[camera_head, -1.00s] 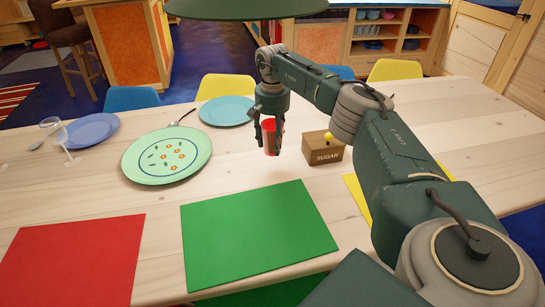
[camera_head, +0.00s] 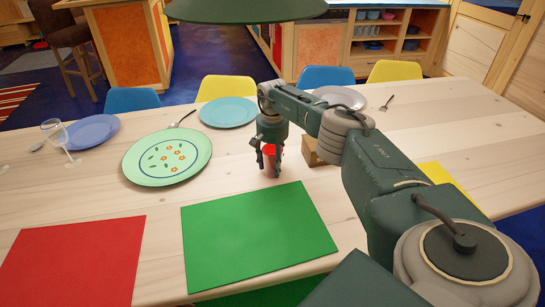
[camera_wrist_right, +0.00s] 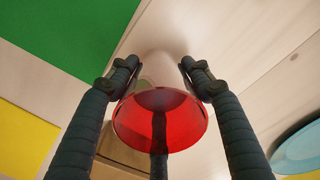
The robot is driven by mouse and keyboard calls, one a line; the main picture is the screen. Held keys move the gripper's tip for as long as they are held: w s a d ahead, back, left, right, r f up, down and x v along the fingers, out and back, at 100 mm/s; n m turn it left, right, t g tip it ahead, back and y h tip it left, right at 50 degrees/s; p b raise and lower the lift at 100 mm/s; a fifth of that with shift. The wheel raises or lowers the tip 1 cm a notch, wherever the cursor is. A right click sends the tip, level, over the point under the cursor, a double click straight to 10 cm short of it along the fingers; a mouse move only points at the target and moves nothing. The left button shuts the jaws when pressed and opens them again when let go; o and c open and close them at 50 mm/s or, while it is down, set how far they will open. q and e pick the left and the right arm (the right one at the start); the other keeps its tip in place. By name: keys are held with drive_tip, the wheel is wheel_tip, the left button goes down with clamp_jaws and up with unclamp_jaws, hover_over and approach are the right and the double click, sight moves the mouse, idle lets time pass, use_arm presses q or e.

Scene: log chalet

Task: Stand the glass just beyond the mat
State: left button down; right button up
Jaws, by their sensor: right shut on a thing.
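The red glass (camera_head: 271,168) is upright in my right gripper (camera_head: 268,160), whose fingers are shut around it. In the right wrist view the red glass (camera_wrist_right: 160,125) shows between the two fingers (camera_wrist_right: 155,80). In the head view its base is close to the far edge of the green mat (camera_head: 260,240), on the side away from me. I cannot tell whether the base touches the table. The green mat also shows at the upper left of the right wrist view (camera_wrist_right: 65,35). My left gripper is not in view.
A brown box (camera_head: 312,153) stands just right of the glass, partly hidden by my arm. A green flowered plate (camera_head: 140,168) and a teal plate (camera_head: 228,111) lie to the left. A wine glass (camera_head: 54,132) stands far left. Red (camera_head: 75,265) and yellow (camera_head: 436,173) mats flank the green one.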

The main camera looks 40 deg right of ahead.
drive_tip(key=o, duration=1.4)
wheel_tip(320, 180, up, 12)
drive_tip(key=shift+r, duration=0.1)
